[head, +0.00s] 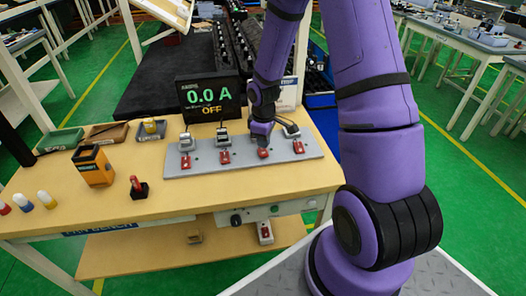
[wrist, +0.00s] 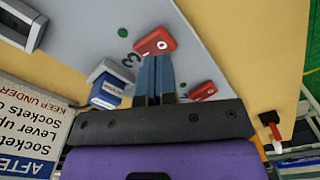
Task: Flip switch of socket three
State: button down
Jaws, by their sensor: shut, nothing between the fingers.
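A grey socket strip (head: 245,163) lies on the bench with several sockets and red rocker switches in a row. The third red switch (head: 263,153) sits just in front of my gripper (head: 262,137). In the wrist view the red switch (wrist: 155,42), marked with white symbols, has a printed "3" beside it. My gripper (wrist: 157,62) is shut and empty, its blue fingertips at the near edge of that switch; contact is unclear. A grey-and-blue socket (wrist: 108,86) is beside the fingers. In the head view my gripper hides socket three.
A display (head: 209,100) behind the strip reads 0.0 A, OFF. Neighbouring red switches stand at left (head: 225,157) and right (head: 298,147). An orange box (head: 93,167) and a red-topped black-based item (head: 137,187) stand left of the strip. Bare bench lies in front.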

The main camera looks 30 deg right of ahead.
jog(key=shift+f, duration=1.6)
dwell(0.9)
jog(key=shift+r, duration=3.5)
jog(key=shift+r, duration=0.1)
jog(key=shift+r, duration=0.35)
notch_tip(320, 180, up, 12)
jog(key=m+t+h, duration=0.1)
jog(key=m, duration=0.1)
send_over(263, 152)
jog(key=s+a, duration=0.2)
jog(key=s, duration=0.1)
jog(key=s+a+r+m+t, duration=0.2)
jog(key=s+a+r, duration=0.1)
jog(key=s+r, duration=0.6)
jog(key=s+a+r+m+t+y, duration=0.1)
jog(key=s+a+r+m+t, duration=0.1)
jog(key=s+r, duration=0.7)
jog(key=s+a+m, duration=0.1)
jog(key=s, duration=0.2)
jog(key=shift+s+a+r, duration=0.3)
jog(key=shift+s, duration=0.05)
